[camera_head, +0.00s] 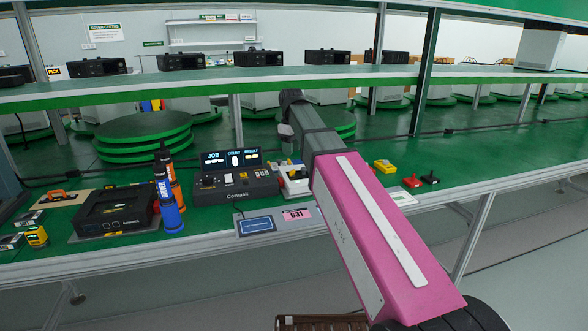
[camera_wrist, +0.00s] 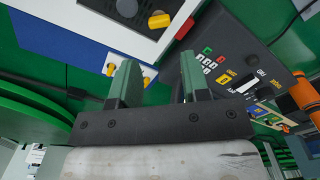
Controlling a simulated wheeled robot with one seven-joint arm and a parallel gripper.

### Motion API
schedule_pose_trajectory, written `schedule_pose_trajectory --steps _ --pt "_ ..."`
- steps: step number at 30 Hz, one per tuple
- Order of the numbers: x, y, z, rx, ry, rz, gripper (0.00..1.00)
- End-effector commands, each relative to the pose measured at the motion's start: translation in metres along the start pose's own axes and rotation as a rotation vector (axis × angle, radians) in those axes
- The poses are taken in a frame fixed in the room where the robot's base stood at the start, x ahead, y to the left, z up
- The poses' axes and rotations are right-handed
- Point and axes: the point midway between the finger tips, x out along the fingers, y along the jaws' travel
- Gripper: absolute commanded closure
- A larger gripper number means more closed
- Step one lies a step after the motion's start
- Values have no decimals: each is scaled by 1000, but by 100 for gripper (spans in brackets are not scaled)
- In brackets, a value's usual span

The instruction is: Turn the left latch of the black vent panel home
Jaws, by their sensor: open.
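I cannot make out a black vent panel or its left latch for certain in either view. A black boxy unit (camera_head: 113,211) lies on the bench at the left in the head view, with no latch clear on it. In the wrist view my gripper (camera_wrist: 158,68) is open, with two green-padded fingers apart and nothing between them. My gripper cannot be made out in the head view.
A dark control console (camera_head: 236,185) with a lit display stands mid-bench; its keys show in the wrist view (camera_wrist: 215,68). Blue (camera_head: 168,208) and orange bottles stand between it and the black unit. A green turntable (camera_head: 143,132) is behind. A shelf (camera_head: 300,78) runs above.

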Motion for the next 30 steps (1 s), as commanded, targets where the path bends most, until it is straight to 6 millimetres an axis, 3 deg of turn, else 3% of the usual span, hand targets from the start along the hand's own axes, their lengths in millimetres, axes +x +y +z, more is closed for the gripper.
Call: schedule_pose_trajectory --steps 9,15,29,30 --pt "52 0 1 2 -1 -1 57" --pt "75 0 1 3 0 -1 57" --pt "86 0 0 3 1 0 57" --pt "86 0 0 3 1 0 61"
